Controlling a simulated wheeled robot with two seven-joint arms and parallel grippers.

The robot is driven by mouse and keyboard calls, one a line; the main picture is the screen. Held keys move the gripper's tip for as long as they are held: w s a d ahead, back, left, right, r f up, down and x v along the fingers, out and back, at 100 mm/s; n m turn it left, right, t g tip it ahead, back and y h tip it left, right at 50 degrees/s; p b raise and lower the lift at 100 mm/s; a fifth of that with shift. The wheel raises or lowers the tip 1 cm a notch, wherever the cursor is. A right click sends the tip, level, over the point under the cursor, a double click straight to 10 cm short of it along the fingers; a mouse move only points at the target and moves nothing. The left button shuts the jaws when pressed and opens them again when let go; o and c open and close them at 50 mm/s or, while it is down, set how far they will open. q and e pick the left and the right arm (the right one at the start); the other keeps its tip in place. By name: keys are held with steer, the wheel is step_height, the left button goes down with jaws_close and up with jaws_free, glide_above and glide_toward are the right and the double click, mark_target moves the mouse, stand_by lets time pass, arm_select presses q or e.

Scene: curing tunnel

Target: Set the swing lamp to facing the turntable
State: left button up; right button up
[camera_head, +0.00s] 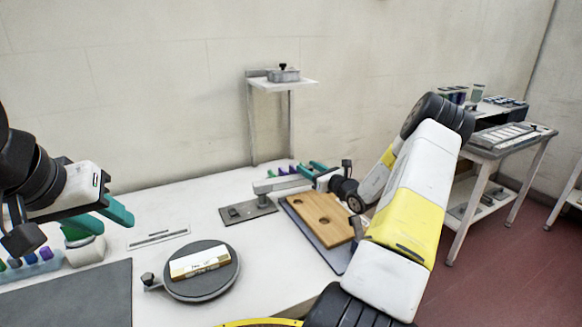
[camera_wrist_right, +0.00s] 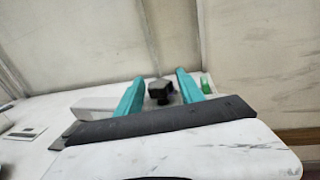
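The swing lamp has a flat grey base plate (camera_head: 240,213) and a pale horizontal arm (camera_head: 285,184) reaching right toward my right gripper (camera_head: 308,168). The lamp's far end is partly hidden by that gripper. In the right wrist view, the right gripper (camera_wrist_right: 158,90) has its teal fingers apart, with a dark knob-like piece (camera_wrist_right: 160,92) showing between them; contact cannot be told. The round dark turntable (camera_head: 207,291) is left of and nearer than the lamp base, with a labelled block (camera_head: 200,261) on it. My left gripper (camera_head: 98,220) is at the left above the table, fingers apparently apart.
A small raised shelf (camera_head: 300,83) holds a lidded box (camera_head: 284,74). A white cup (camera_head: 87,252) and dark mat (camera_head: 70,297) are at left. A side cart (camera_head: 482,158) stands right.

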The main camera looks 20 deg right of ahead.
stand_by(0.3)
steer(key=v, duration=0.7)
steer(key=shift+s+d, duration=0.1)
steer(key=shift+s, duration=0.25)
